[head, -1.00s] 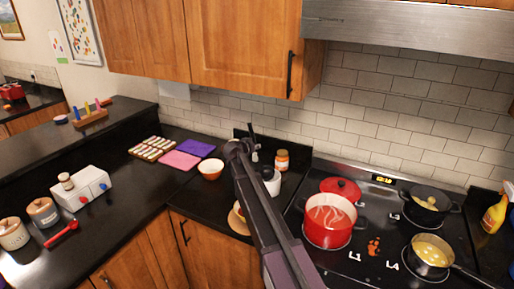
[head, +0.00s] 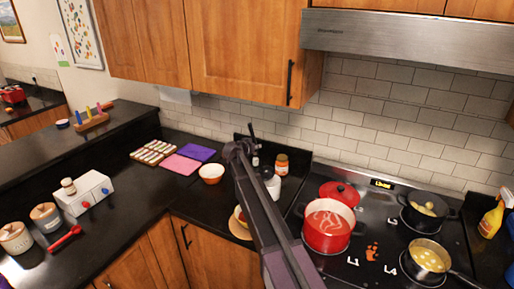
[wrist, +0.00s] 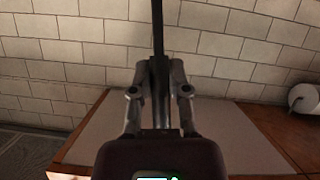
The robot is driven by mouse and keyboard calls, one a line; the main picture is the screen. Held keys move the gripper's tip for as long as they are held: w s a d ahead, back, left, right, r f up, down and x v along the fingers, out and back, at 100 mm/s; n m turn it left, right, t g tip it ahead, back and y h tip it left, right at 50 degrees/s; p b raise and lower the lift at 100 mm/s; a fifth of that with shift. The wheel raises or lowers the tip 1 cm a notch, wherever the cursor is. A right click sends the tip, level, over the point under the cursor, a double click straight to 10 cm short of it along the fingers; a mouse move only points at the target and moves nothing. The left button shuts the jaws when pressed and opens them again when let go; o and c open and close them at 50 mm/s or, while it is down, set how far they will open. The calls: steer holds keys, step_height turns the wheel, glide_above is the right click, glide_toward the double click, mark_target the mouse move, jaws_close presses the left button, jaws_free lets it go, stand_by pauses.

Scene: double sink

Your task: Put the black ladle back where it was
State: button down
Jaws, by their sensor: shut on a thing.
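The black ladle shows in the wrist view only as a thin dark handle (wrist: 158,28), upright between the fingers. My gripper (wrist: 160,68) is shut on this handle, with a finger on each side. In the head view a thin black stick (head: 251,130) rises just behind the top of my arm; it looks like the same handle. The gripper itself is mostly hidden there behind my arm, and I cannot see the ladle's bowl.
A red pot (head: 327,232) and two dark pans, one at the front (head: 428,258), stand on the stove at right. An orange-lidded jar (head: 281,164) stands by the wall. The left counter has free room.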

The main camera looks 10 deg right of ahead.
steer(key=shift+d+f, duration=0.1)
stand_by(0.3)
steer(key=shift+w+d+f+n+y, duration=0.15)
steer(key=shift+d+f+n+y, duration=0.05)
steer(key=shift+n+y, duration=0.35)
steer(key=shift+w+d+f+n+y+p, duration=0.2)
steer(key=shift+f+n+y+p, duration=0.35)
steer(key=shift+y, duration=0.4)
steer(key=shift+w+d+f+n+g+y+p, duration=0.1)
steer(key=shift+w+f+n+g+y+p, duration=0.15)
steer(key=shift+n+y, duration=0.65)
steer(key=shift+w+d+f+n+g+y+p, duration=0.15)
steer(key=shift+f+n+y, duration=0.15)
steer(key=shift+n+y, duration=0.6)
steer(key=shift+a, duration=0.15)
steer(key=shift+f, duration=0.2)
